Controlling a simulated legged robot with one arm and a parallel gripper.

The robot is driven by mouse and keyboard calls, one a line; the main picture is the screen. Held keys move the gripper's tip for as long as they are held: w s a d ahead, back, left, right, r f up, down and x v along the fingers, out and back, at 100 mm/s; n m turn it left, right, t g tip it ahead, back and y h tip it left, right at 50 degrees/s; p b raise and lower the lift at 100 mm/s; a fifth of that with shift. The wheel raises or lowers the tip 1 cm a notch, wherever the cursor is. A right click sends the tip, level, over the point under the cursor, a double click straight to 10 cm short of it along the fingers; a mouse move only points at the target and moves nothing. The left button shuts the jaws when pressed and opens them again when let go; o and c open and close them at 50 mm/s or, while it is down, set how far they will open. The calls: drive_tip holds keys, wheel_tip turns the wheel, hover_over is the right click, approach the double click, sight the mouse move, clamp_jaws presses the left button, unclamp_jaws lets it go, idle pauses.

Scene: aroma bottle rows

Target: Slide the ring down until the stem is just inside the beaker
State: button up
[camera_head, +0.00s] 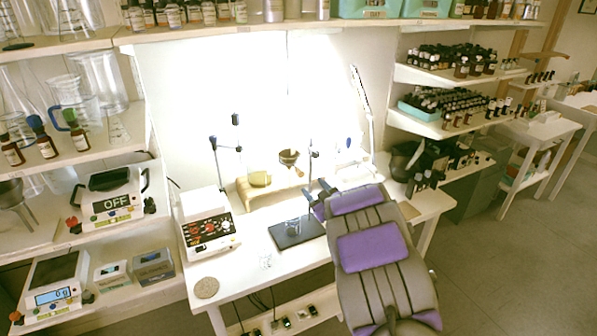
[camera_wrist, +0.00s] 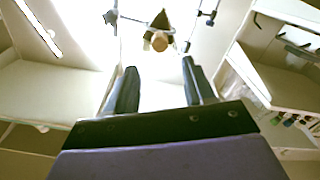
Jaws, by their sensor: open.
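A dark funnel (camera_head: 289,157) sits in a ring beside a thin upright stand (camera_head: 312,155) at the back of the white table. Its stem points down, and its exact lower end is hard to make out. A small clear glass beaker (camera_head: 293,226) appears to stand on the dark stand base or mat, in front of and below the funnel. My gripper (camera_head: 320,191) is open and empty, in front of the stand. In the wrist view the open fingers (camera_wrist: 160,88) point toward the dark funnel (camera_wrist: 160,25), which lies beyond them, apart.
A hotplate-like device (camera_head: 208,235) stands on the table's left side. A round cork-coloured disc (camera_head: 206,287) and small clear glassware (camera_head: 266,261) lie near the front edge. Another stand (camera_head: 236,150) rises at the back left. Shelves of bottles (camera_head: 447,105) flank the table on the right.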

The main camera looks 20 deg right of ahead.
sight(297, 169)
drive_tip(key=w+b, duration=0.1)
drive_tip(key=w, duration=1)
drive_tip(key=shift+a+b, duration=0.15)
drive_tip(key=shift+b, duration=0.15)
drive_tip(key=shift+w+a, duration=0.25)
drive_tip(key=shift+w, duration=0.6)
drive_tip(key=shift+w+d, duration=0.1)
drive_tip(key=shift+w, duration=0.1)
drive_tip(key=shift+d, duration=0.1)
clamp_jaws()
